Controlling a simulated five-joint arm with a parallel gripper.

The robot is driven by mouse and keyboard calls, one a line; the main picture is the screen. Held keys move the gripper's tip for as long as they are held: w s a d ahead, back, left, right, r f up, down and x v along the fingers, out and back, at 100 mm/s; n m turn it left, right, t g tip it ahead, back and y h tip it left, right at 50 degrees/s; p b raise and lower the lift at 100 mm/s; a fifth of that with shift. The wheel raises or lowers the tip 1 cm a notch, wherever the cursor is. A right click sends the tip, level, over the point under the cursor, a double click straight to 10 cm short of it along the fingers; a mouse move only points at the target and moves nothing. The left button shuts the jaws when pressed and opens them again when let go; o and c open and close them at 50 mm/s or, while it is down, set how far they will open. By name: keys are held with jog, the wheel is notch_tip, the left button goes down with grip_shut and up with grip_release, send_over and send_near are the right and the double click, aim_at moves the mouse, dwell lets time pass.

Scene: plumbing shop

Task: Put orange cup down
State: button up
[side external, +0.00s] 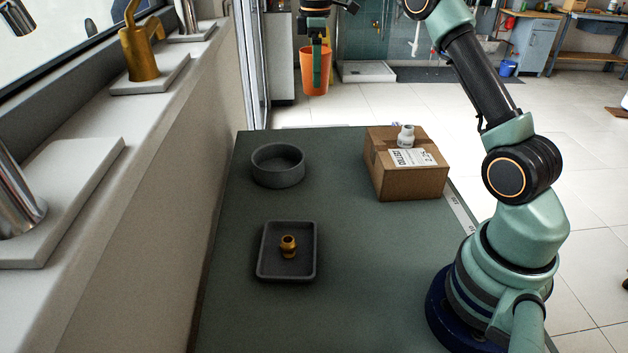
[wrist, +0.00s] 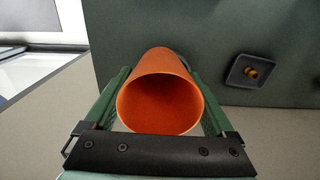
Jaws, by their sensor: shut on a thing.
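The orange cup (side external: 308,82) is held upright in the air, beyond the far edge of the table in the side external view. My gripper (side external: 317,68) is shut on it, with a green finger across its near side. In the wrist view, the cup (wrist: 158,100) fills the space between the two fingers, and its open mouth faces the camera. The inside looks empty. The green table top (side external: 350,260) is below the height of the cup.
A round grey bowl (side external: 278,177) and a dark tray (side external: 262,266) holding a brass fitting (side external: 288,246) stand on the table's left. A cardboard box (side external: 415,181) with a white fitting (side external: 406,137) on top is at the back right. The table's middle is clear.

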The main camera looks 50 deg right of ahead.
jog(key=s+a+f+n, duration=0.1)
jog(key=s+a+n, duration=0.6)
jog(key=a, duration=0.8)
jog(key=s+a+n, duration=0.5)
jog(key=s+a, duration=0.4)
jog(key=a, duration=0.6)
jog(key=s+a+f+n, duration=0.1)
jog(key=s+a+n, duration=0.65)
jog(key=a, duration=0.65)
jog(key=shift+m, duration=0.55)
jog(key=f, duration=1.3)
jog(key=s+f, duration=0.1)
jog(key=f, duration=0.5)
jog(key=shift+s+a+f, duration=0.1)
jog(key=shift+a+f, duration=0.1)
jog(key=shift+a, duration=0.1)
jog(key=shift+f, duration=0.1)
jog(key=o, duration=1)
jog(key=shift+o, duration=0.2)
